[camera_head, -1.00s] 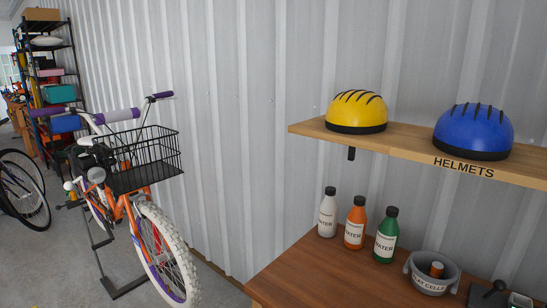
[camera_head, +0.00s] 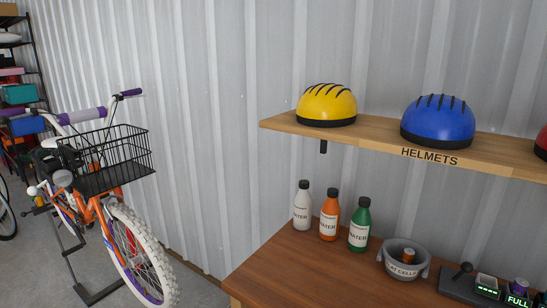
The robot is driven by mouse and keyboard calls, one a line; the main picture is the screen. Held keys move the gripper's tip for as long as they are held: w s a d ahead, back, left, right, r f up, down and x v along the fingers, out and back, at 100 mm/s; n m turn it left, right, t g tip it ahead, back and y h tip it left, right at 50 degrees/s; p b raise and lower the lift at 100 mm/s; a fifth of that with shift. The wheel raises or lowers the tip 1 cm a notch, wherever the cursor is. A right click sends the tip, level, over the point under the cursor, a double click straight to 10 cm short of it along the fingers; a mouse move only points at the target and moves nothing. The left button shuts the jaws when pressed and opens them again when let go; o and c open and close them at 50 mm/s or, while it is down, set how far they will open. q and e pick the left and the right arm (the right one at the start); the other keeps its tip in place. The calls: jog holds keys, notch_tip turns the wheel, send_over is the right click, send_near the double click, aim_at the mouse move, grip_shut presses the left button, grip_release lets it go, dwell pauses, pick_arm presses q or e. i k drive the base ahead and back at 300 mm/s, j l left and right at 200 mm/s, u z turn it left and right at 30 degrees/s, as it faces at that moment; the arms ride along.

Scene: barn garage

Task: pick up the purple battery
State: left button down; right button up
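A small purple object (camera_head: 519,286), which looks like the purple battery, stands at the lower right of the head view. It sits behind a black block with a lit "FULL" label (camera_head: 517,301), on the wooden workbench (camera_head: 300,276). Its lower part is hidden and the picture's bottom edge cuts the block. A grey bucket labelled "CELLS" (camera_head: 405,270) holds a copper-orange cylinder (camera_head: 408,255). Neither of my grippers is in view.
White (camera_head: 302,208), orange (camera_head: 329,217) and green (camera_head: 360,225) water bottles stand on the bench. A black device with a lever (camera_head: 460,280) is right of the bucket. A helmet shelf (camera_head: 375,139) overhangs the bench. A bicycle (camera_head: 115,225) stands left.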

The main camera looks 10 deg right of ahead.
aim_at(519, 287)
jog(key=z, duration=1.7)
